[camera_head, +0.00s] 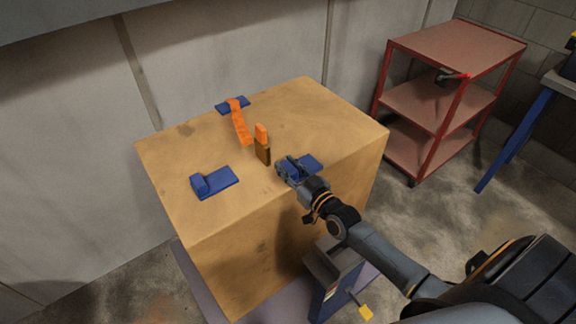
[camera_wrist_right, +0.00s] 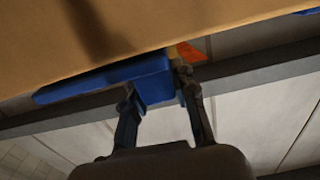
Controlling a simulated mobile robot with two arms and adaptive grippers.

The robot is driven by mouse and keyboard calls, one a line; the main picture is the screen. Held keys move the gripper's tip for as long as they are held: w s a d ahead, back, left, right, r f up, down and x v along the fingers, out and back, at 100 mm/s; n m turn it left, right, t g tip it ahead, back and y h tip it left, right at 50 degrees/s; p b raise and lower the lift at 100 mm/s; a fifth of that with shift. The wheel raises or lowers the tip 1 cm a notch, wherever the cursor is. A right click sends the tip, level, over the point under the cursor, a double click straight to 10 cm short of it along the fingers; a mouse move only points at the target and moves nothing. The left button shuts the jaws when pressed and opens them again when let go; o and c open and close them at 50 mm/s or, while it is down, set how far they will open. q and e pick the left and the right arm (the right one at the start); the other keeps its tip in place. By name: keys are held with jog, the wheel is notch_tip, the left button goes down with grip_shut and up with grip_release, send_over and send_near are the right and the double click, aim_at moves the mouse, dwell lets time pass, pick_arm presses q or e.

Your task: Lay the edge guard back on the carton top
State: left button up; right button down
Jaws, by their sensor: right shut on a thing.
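A blue edge guard (camera_head: 312,162) is at the right part of the carton top, partly hidden by my right gripper (camera_head: 289,170). The gripper is shut on this guard. In the right wrist view, the blue guard (camera_wrist_right: 146,74) sits between the two fingers (camera_wrist_right: 158,92), close to the tan carton (camera_wrist_right: 60,35). I cannot tell whether the guard touches the carton (camera_head: 255,200). My left gripper is not in view.
Other blue guards lie at the carton's front left (camera_head: 216,183) and back edge (camera_head: 238,108). An orange strap piece (camera_head: 240,125) and an upright orange-and-brown object (camera_head: 262,148) are mid-top. A red shelf cart (camera_head: 455,48) stands at the right.

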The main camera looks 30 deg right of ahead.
jog(key=shift+s, duration=0.1)
jog(key=shift+f, duration=0.2)
jog(key=c, duration=1.1)
grip_release()
jog(key=shift+o, duration=0.2)
